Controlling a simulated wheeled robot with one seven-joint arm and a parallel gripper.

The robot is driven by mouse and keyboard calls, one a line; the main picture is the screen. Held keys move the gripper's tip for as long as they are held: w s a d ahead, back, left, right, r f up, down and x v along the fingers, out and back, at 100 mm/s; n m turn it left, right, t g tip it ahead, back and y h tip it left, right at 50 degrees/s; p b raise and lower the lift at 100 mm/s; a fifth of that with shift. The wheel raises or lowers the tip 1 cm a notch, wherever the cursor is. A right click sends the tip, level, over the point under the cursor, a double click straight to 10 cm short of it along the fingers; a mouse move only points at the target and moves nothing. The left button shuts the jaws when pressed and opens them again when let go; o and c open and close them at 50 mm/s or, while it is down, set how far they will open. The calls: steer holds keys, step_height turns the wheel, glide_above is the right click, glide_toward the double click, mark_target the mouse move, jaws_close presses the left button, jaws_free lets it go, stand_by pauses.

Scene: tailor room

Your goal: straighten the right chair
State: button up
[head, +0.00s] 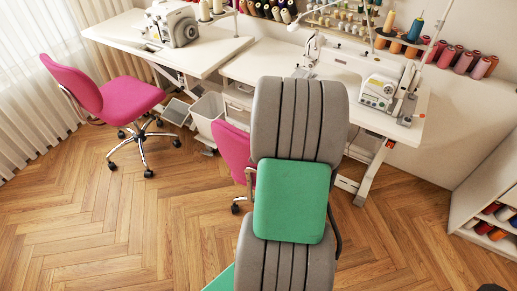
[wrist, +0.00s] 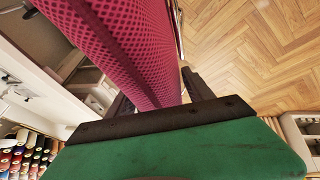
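The right chair is pink; part of its backrest (head: 233,147) shows left of my arm in the head view, and my arm hides much of the rest. In the wrist view its pink mesh backrest (wrist: 125,45) runs down from the upper left into the space between the two black fingers of my gripper (wrist: 160,92). The fingers are apart, one on each side of the backrest. The left finger is partly hidden by the mesh. I cannot tell whether both fingers press on it. In the head view my gripper is hidden behind my arm.
Another pink chair (head: 104,95) stands at the left by the curtain. A white sewing table (head: 345,72) is behind the right chair, and a second table (head: 120,30) is left of it. A white bin (head: 207,114) stands between the chairs. A thread shelf (head: 487,215) is at the right. Wooden floor is clear in front.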

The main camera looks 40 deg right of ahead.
steer(key=shift+o, duration=1.2)
steer(key=shift+w, duration=0.1)
steer(key=v, duration=0.8)
steer(key=shift+c, duration=0.3)
